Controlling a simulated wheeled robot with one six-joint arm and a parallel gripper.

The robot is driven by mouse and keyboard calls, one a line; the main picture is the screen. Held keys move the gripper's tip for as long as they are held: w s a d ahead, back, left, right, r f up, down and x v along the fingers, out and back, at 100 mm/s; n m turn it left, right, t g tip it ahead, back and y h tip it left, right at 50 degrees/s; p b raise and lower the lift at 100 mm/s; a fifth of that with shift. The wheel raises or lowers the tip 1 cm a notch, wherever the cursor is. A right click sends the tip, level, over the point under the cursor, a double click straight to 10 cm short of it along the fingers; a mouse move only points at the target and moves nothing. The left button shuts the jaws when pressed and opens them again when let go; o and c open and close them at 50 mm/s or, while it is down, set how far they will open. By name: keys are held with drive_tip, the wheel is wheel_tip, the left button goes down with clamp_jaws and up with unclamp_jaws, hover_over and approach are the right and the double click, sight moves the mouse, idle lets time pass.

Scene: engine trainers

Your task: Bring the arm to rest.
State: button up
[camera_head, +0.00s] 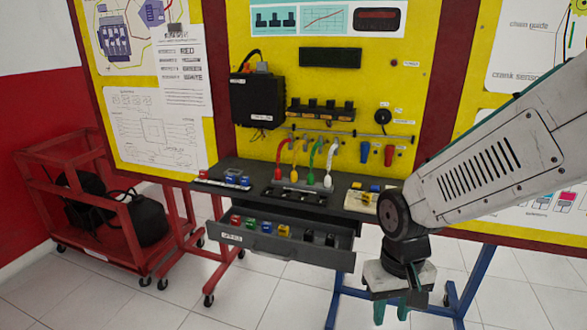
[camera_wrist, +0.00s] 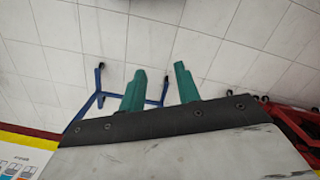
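My gripper (camera_head: 391,311) hangs at the lower right in the head view, pointing down, in front of the trainer stand and to the right of the drawer. Its two green fingers also show in the wrist view (camera_wrist: 159,80). They are spread apart with bare floor visible between them, so the gripper is open and empty. My arm reaches in from the right edge, in front of the right-hand panel. The gripper touches nothing that I can see.
The grey drawer (camera_head: 262,243) is pulled out, holding several coloured parts. The black shelf (camera_head: 225,170) above it bears more small parts. A red cart (camera_head: 95,237) stands at the left. A blue stand leg (camera_head: 476,283) is close to my gripper. The tiled floor is otherwise open.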

drive_tip(key=s+d+r+t, duration=0.1)
drive_tip(key=s+d+r, duration=0.3)
drive_tip(key=r, duration=0.3)
drive_tip(key=s+d+r+m+t, duration=0.1)
drive_tip(key=s+d+r, duration=0.4)
drive_tip(key=s+r, duration=0.2)
drive_tip(key=shift+r+m, duration=0.3)
drive_tip(key=shift+r, duration=0.1)
drive_tip(key=shift+s, duration=0.15)
